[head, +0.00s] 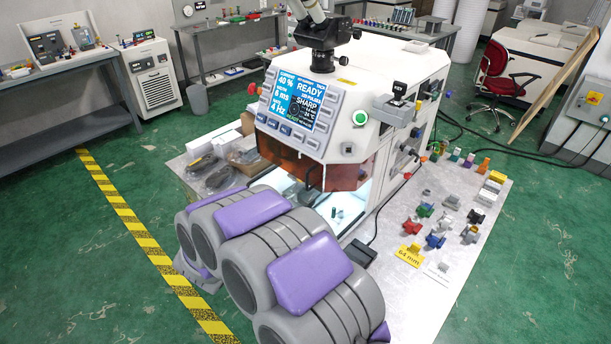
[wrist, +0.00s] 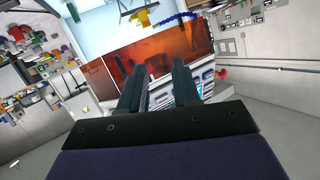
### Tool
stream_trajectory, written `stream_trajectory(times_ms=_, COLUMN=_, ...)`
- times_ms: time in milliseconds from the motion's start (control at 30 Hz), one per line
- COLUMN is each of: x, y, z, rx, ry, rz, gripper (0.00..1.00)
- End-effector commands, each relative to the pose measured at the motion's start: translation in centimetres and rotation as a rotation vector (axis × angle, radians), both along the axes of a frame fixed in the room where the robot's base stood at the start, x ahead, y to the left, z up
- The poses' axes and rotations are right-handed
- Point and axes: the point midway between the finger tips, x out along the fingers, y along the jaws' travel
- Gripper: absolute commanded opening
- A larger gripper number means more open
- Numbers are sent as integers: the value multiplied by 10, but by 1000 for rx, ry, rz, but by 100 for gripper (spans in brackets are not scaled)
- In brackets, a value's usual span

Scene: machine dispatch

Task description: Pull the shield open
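The shield is a translucent orange-brown panel (head: 345,172) low on the front of the white machine (head: 385,75). A lit work area shows below and behind it. In the wrist view, which appears turned over, the shield (wrist: 112,66) spans the middle, with the bright interior beyond it. My gripper (wrist: 158,72) is open, its two dark fingers apart with nothing clearly between them. The fingertips overlap the shield's edge in the picture; whether they touch it I cannot tell.
The machine stands on a light table (head: 430,290). Small coloured parts (head: 435,240) lie on its right side, and bagged items (head: 215,165) on its left. A black pedal-like box (head: 358,254) sits in front. A red chair (head: 500,80) stands behind; green floor is open at left.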

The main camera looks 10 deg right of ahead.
Motion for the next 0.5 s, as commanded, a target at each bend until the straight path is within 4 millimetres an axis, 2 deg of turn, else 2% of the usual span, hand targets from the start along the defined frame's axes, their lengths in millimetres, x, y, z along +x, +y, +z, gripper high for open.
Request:
stream_trajectory(times_ms=133, x=-18, y=-21, z=-2, rx=-179, ry=-71, rz=-146, gripper=32)
stream_trajectory(times_ms=300, x=-35, y=-34, z=4, rx=-306, ry=-122, rz=-239, gripper=32)
stream_trajectory(times_ms=500, x=-34, y=-43, z=4, rx=-340, ry=-134, rz=-265, gripper=32)
